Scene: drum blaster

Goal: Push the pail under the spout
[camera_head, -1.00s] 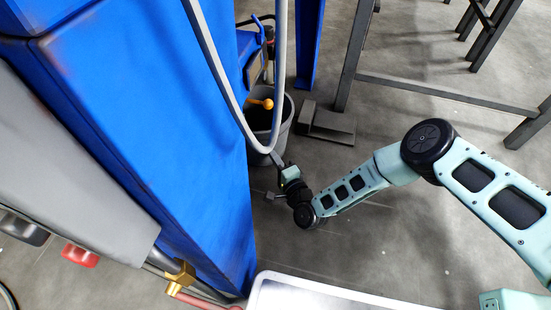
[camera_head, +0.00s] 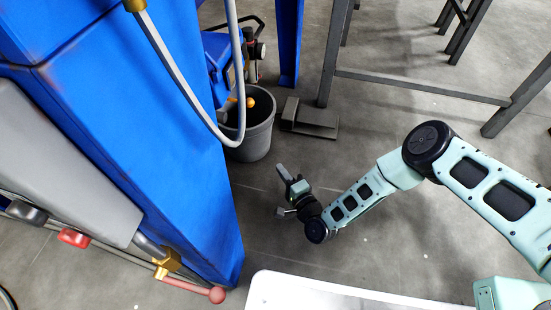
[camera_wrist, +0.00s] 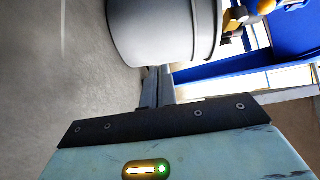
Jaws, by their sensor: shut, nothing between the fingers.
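The grey pail (camera_head: 257,140) stands upright on the floor beside the blue post in the head view, partly hidden by the post and a hanging grey hose. In the wrist view the pail (camera_wrist: 160,35) fills the top middle, just beyond my fingers. My gripper (camera_head: 281,170) is shut and empty, low over the floor, to the right of and nearer than the pail, with a gap between them. Its fingers also show in the wrist view (camera_wrist: 157,88). An orange, ball-ended part (camera_head: 249,102) shows at the pail's mouth. I cannot clearly make out the spout.
The blue machine post (camera_head: 185,170) rises left of my gripper. A blue unit (camera_head: 220,65) stands behind the pail. A dark metal foot (camera_head: 312,120) lies right of the pail, with a metal frame (camera_head: 420,87) behind. The floor around my gripper is open.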

